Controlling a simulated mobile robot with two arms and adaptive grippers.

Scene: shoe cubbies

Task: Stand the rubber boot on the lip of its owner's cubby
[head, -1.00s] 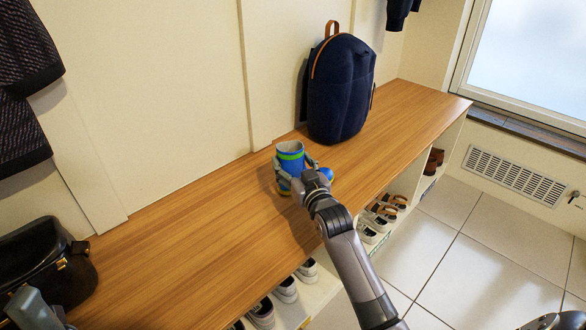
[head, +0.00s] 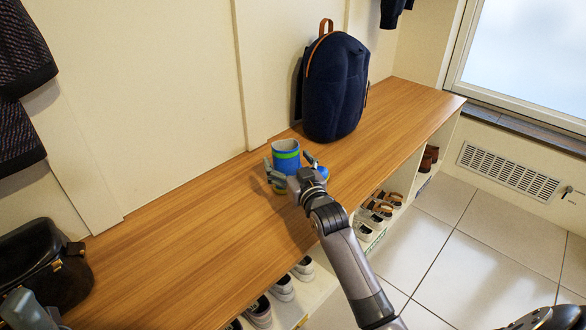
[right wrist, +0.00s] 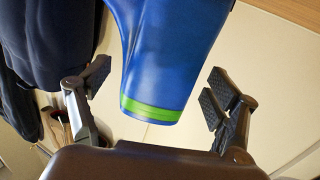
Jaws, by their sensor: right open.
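The rubber boot (head: 286,153) is blue with a green band near its top. It stands upright on the wooden bench top, with its toe showing to the right of my right gripper (head: 291,170). This gripper is open, with one finger on each side of the boot shaft. In the right wrist view the boot (right wrist: 165,65) lies between the spread fingers (right wrist: 158,88), with a gap on both sides. The cubbies (head: 322,288) are under the bench front; their lips are partly hidden by my right arm. Only a grey part of my left arm shows at the bottom left corner.
A navy backpack (head: 335,88) stands on the bench behind the boot. A black bag (head: 45,265) sits at the left end. Several shoes (head: 258,312) and sandals (head: 382,203) fill cubbies below. The bench between bag and boot is clear, as is the tiled floor (head: 450,240).

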